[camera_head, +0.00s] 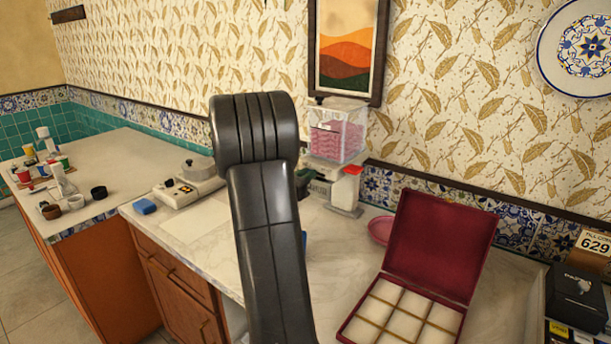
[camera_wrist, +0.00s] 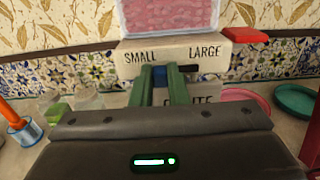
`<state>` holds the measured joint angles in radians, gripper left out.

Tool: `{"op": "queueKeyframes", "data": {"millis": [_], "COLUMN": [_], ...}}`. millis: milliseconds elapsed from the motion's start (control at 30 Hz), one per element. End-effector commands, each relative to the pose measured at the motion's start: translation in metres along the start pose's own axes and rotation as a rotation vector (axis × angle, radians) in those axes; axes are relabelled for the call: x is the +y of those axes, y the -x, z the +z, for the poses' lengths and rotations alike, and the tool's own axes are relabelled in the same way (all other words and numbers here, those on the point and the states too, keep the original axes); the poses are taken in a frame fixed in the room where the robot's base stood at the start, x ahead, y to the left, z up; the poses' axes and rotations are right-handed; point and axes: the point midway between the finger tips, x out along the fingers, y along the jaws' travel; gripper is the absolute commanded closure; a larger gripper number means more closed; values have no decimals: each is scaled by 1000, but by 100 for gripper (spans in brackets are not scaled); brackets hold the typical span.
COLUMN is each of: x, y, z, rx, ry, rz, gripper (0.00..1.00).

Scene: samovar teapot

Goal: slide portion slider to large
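The dispenser (camera_head: 335,140) stands against the back wall in the head view, with a clear hopper (camera_head: 340,135) of pink contents on top. In the wrist view its pale front panel (camera_wrist: 135,57) reads SMALL on the left and LARGE on the right. A blue portion slider (camera_wrist: 160,76) sits between the labels, with some dark slot showing to its right. My gripper (camera_wrist: 160,80) has its two green fingers on either side of the slider, which fills the gap between their tips.
A red part (camera_wrist: 245,35) sticks out at the dispenser's right. An open dark red box (camera_head: 440,240) with compartments stands to the right on the counter. A pink dish (camera_head: 381,230) lies between. A white device (camera_head: 188,185) and blue block (camera_head: 144,206) are left.

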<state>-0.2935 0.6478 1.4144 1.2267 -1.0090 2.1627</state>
Motion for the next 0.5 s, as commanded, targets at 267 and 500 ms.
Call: {"op": "queueKeyframes", "data": {"millis": [267,500], "x": [-1,-20], "y": [0,0], "z": [-1,-5], "rx": [0,0], "ry": [0,-3], "rz": [0,-2], "gripper": [100,100]}}
